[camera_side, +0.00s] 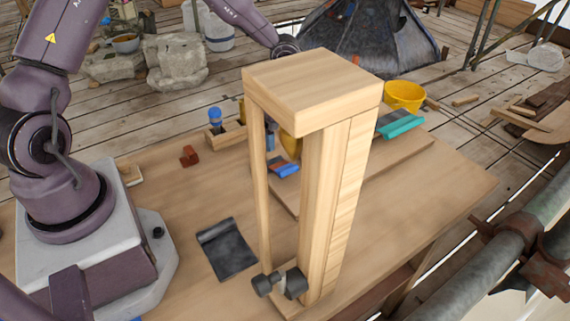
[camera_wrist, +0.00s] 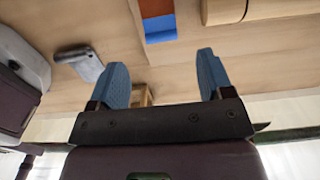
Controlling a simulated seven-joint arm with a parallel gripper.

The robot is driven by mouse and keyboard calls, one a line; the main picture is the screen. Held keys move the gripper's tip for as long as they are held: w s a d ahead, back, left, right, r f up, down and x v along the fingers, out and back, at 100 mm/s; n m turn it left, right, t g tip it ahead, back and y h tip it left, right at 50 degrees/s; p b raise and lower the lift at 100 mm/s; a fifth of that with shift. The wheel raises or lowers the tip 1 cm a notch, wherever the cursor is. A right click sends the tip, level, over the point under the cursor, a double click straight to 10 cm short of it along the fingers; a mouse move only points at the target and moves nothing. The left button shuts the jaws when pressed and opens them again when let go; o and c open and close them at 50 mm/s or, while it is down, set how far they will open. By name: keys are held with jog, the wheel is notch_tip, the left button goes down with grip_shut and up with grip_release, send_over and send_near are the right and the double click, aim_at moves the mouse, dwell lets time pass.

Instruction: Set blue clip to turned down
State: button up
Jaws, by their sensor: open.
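What looks like the blue clip (camera_side: 284,168) lies on the wooden bench behind the tall wooden frame in the side view. It shows blue with a reddish part. In the side view the wooden frame hides most of my gripper.
The tall wooden frame (camera_side: 312,87) stands at the front of the bench. A teal piece (camera_side: 402,127) lies to its right, and a blue-knobbed block (camera_side: 215,122) to its left. A yellow bucket (camera_side: 404,96) stands behind. A dark cloth (camera_side: 228,248) lies front left. The bench's right side is clear.

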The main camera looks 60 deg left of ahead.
aim_at(285, 168)
notch_tip(285, 168, down, 9)
jog(key=shift+r, duration=0.15)
jog(key=c, duration=0.9)
